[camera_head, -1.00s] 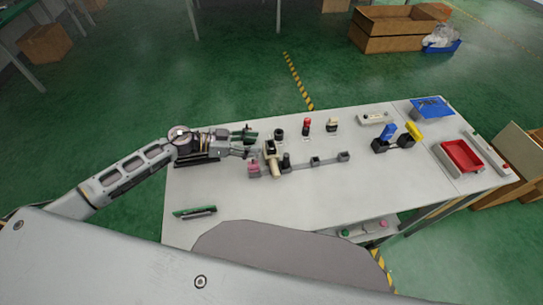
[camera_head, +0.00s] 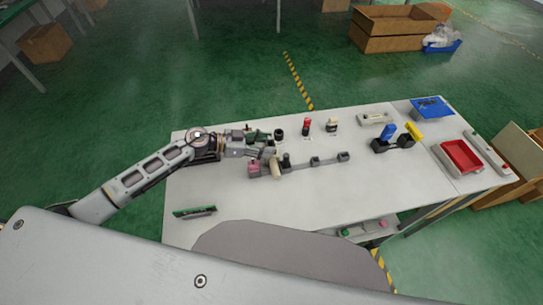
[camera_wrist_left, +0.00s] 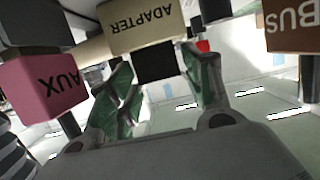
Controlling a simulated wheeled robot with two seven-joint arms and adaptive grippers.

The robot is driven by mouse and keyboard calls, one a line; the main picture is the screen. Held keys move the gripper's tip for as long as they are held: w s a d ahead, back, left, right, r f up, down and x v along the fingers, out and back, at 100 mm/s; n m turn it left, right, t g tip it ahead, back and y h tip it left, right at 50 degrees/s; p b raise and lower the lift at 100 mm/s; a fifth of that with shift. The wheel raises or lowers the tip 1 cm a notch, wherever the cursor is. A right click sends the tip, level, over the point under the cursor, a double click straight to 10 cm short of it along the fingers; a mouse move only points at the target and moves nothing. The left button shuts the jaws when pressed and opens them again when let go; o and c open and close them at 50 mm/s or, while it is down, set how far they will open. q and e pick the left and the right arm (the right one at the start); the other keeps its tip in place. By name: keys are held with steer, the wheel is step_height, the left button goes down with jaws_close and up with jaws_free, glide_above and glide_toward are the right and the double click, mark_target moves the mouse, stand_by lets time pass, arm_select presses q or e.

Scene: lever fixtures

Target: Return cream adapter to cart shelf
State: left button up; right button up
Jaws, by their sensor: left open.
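The cream adapter (camera_wrist_left: 147,28), a block labelled ADAPTER with a black part below it, is close in front of my left gripper in the left wrist view. My left gripper (camera_wrist_left: 158,72) is open, with its green-padded fingers on either side of the black part; contact is not clear. In the head view, my left gripper (camera_head: 264,151) covers most of the adapter, and a cream cylindrical part (camera_head: 276,171) shows below it. A lower shelf (camera_head: 358,231) with green and pink items shows beyond the table's front edge. My right gripper is out of view.
A pink AUX block (camera_wrist_left: 42,85) is close to the left finger; a brown BUS block (camera_wrist_left: 292,25) is at right. A grey rail fixture (camera_head: 330,162) extends right. Red-topped (camera_head: 307,124) and cream-topped (camera_head: 332,125) pieces stand behind. The table's front middle is clear.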

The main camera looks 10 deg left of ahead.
arm_select(q)
steer(key=shift+w+d+f, duration=0.15)
steer(key=shift+d, duration=0.15)
jaws_close()
stand_by(0.5)
